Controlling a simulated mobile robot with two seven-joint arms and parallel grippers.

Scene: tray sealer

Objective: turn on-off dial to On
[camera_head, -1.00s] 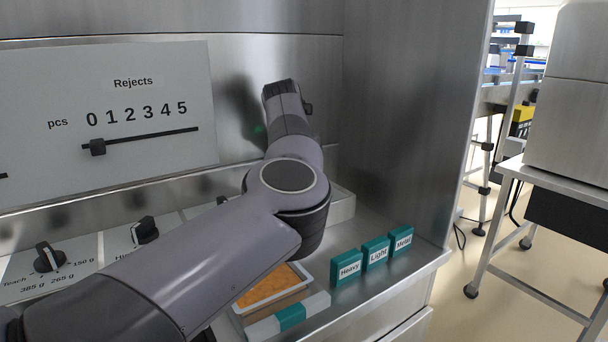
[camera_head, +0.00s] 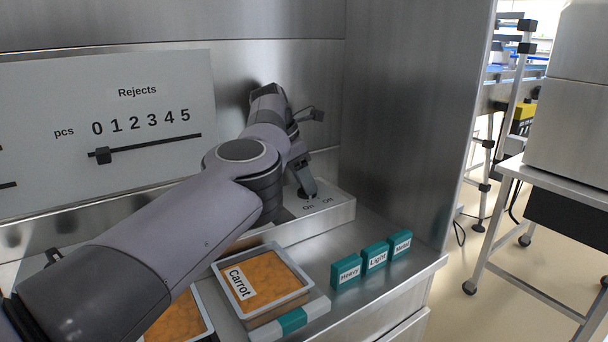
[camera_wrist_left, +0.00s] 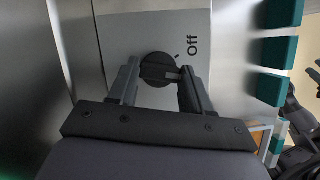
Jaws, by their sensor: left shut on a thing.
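The on-off dial is a round black knob (camera_wrist_left: 157,68) on a pale panel (camera_wrist_left: 130,30), seen in the left wrist view. The word "Off" and a small tick show at its upper right there. My left gripper (camera_wrist_left: 158,84) is shut on the dial, with one finger on each side of it. In the head view my left gripper (camera_head: 306,190) reaches down onto the dial's panel (camera_head: 335,208) at the back right, where "On" and "Off" can be read. The dial is mostly hidden by the gripper there. The dial's exact pointing is hard to tell. My right gripper is not in view.
A tray labelled Carrot (camera_head: 282,298) and teal blocks marked Heavy (camera_head: 346,271), Light (camera_head: 375,257) and Metal (camera_head: 400,244) stand in front of the panel. A steel side wall (camera_head: 400,120) rises close to the right. A Rejects slider board (camera_head: 150,75) is behind the arm.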

